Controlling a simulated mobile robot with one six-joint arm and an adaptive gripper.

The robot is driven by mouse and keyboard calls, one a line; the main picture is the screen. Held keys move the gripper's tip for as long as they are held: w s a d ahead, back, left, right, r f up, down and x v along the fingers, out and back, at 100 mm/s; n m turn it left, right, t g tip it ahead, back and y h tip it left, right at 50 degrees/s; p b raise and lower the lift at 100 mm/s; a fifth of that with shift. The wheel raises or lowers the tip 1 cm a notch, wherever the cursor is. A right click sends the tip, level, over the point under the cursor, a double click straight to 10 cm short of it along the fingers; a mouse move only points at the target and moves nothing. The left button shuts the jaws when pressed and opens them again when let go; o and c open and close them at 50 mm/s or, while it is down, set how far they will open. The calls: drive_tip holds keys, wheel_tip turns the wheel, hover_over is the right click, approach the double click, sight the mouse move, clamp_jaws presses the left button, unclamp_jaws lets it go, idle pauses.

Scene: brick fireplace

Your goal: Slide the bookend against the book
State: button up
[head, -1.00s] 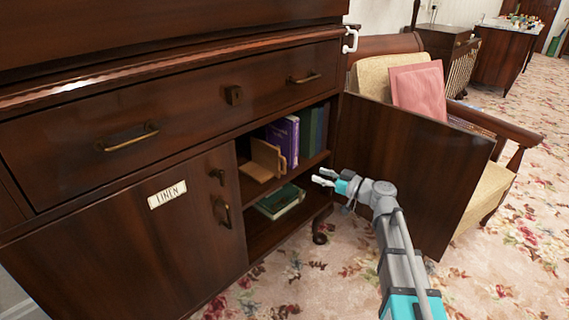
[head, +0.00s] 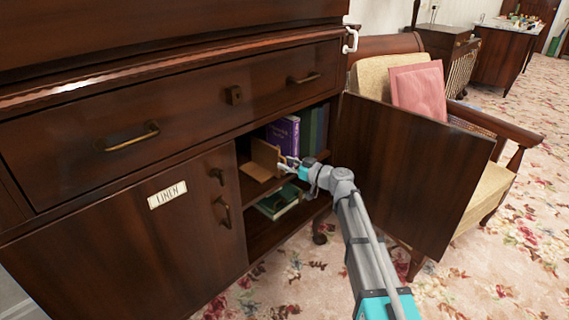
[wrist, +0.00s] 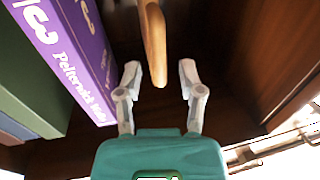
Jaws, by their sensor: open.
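The wooden bookend (head: 265,155) stands upright on the upper shelf inside the open cabinet, its flat base toward the left. The purple book (head: 285,132) stands upright to its right. In the wrist view a gap shows between the bookend's upright panel (wrist: 153,42) and the purple book (wrist: 72,60). My gripper (head: 286,165) reaches into the cabinet opening at the bookend's front edge. In the wrist view my gripper (wrist: 160,75) is open, one finger on each side of the panel's edge, with gaps visible. Part of the bookend and book is hidden behind the gripper in the head view.
Dark green books (head: 312,128) stand beyond the purple one. More books (head: 277,203) lie flat on the lower shelf. The open cabinet door (head: 415,165) is right of my arm, before an armchair (head: 480,195). The shelf left of the bookend is mostly clear.

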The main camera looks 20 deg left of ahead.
drive_tip(key=shift+a, duration=0.45)
drive_tip(key=shift+c, duration=0.3)
clamp_jaws()
